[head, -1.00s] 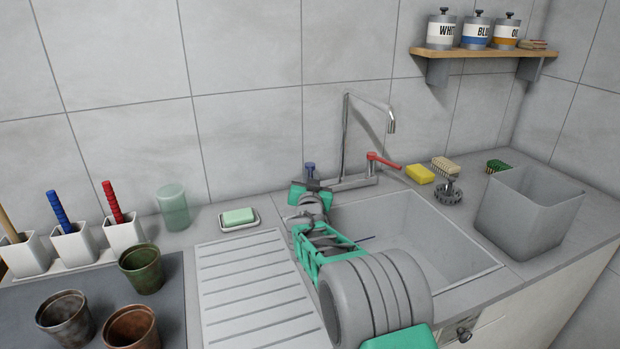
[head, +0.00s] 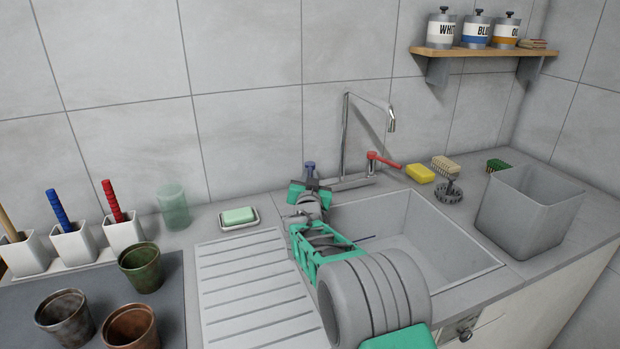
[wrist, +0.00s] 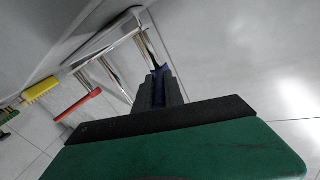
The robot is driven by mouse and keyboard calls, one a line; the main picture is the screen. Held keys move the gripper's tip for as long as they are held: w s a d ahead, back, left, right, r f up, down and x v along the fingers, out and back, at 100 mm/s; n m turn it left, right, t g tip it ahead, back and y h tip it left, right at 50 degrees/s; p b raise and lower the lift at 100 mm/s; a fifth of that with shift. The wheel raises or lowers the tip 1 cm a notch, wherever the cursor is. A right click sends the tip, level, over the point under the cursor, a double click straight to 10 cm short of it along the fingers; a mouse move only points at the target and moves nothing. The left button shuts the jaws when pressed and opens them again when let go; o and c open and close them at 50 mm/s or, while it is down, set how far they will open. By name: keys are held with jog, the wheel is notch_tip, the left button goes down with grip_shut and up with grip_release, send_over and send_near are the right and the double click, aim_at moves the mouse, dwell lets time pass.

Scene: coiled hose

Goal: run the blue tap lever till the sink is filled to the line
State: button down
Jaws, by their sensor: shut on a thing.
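The blue tap lever (head: 309,168) stands at the left end of the chrome tap (head: 345,140) behind the sink. My gripper (head: 311,186) is at the lever, its fingers partly hidden by my wrist. In the wrist view, my gripper's dark fingers (wrist: 162,88) are shut on the blue lever (wrist: 158,92). The grey sink (head: 450,232) is partly hidden by my arm. A short dark blue mark (head: 367,238) shows low inside it. I see no stream under the spout, and I cannot tell the water level.
A red lever (head: 384,160) points right on the tap. A yellow sponge (head: 420,174), brushes and a grey bin (head: 530,215) stand to the right. A soap dish (head: 239,219) and ribbed drainer (head: 255,285) lie left. Pots (head: 140,268) and white holders (head: 73,245) stand further left.

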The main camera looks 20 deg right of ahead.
jog(key=b, duration=0.1)
jog(key=a+f+h+b, duration=0.1)
jog(key=b, duration=0.1)
jog(key=shift+w+m+g+b, duration=0.2)
jog(key=shift+m+g+b, duration=0.1)
jog(key=shift+m, duration=0.1)
jog(key=m+h+b, duration=0.1)
jog(key=b, duration=0.1)
jog(key=a+m+g+h+b, duration=0.1)
jog(key=h+b, duration=0.1)
jog(key=shift+w, duration=0.3)
jog(key=shift+w+a+r+m+g+h+b, duration=0.1)
jog(key=shift+w+r+m+g+h+b, duration=0.15)
jog(key=shift+m+g+h, duration=0.4)
jog(key=shift+w+a+r+m+g+h+b, duration=0.15)
jog(key=shift+r+m+g+h, duration=0.25)
jog(key=shift+g+h, duration=0.4)
jog(key=shift+s, duration=0.1)
jog(key=c, duration=1.4)
grip_release()
jog(key=shift+d+f, duration=0.1)
jog(key=shift+c, duration=0.2)
jog(key=v, duration=0.7)
jog(key=shift+s+a, duration=0.25)
jog(key=shift+a, duration=0.05)
